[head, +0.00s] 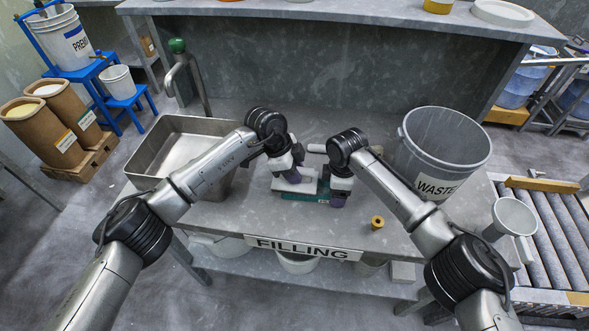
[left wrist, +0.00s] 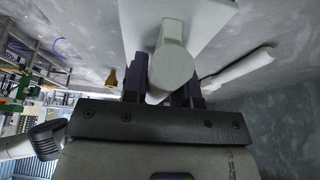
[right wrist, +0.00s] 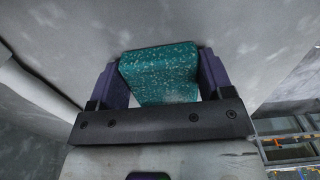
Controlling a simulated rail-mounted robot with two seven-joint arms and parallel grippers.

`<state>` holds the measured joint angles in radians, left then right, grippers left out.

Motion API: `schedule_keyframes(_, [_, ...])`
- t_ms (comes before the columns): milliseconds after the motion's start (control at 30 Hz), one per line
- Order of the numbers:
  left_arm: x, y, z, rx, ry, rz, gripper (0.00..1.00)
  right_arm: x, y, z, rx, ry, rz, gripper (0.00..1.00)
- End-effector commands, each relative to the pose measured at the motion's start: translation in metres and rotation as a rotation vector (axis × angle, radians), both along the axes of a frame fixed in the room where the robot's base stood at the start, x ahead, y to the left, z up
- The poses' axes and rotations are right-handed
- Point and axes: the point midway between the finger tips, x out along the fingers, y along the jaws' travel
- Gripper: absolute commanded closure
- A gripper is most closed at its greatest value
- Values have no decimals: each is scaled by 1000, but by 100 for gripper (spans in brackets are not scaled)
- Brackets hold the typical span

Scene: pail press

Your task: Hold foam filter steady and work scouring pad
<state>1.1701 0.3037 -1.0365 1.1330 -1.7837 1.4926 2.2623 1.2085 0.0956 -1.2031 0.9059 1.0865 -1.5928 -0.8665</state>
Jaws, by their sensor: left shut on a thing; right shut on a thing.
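A teal speckled block, which I take as the foam filter (head: 314,198), lies on the grey table; it also shows in the right wrist view (right wrist: 160,72). My right gripper (head: 333,190) is shut on it at its right end, a finger on each side. A white block with a rounded grip, which I take as the scouring pad (head: 296,186), sits on or just over the teal block; I cannot tell if they touch. It also shows in the left wrist view (left wrist: 172,66). My left gripper (head: 292,172) is shut on its grip. The wrists partly hide both things.
A metal basin (head: 160,190) stands left and a grey WASTE bin (head: 440,150) right on the table (head: 255,215). A small brass-coloured piece (head: 377,222) lies near the front edge. A pale rod (head: 316,148) is behind the grippers. The front middle of the table is clear.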

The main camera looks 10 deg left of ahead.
Motion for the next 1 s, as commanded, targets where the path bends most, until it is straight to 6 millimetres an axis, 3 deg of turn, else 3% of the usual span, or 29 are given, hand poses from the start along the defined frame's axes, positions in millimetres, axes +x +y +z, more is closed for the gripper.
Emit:
schedule_keyframes(700, [0, -1, -5, 0, 0, 0, 93, 0, 0, 0, 0, 0, 0, 64])
schedule_keyframes(1000, [1, -14, -6, 0, 0, 1, 93, 0, 0, 0, 0, 0, 0, 64])
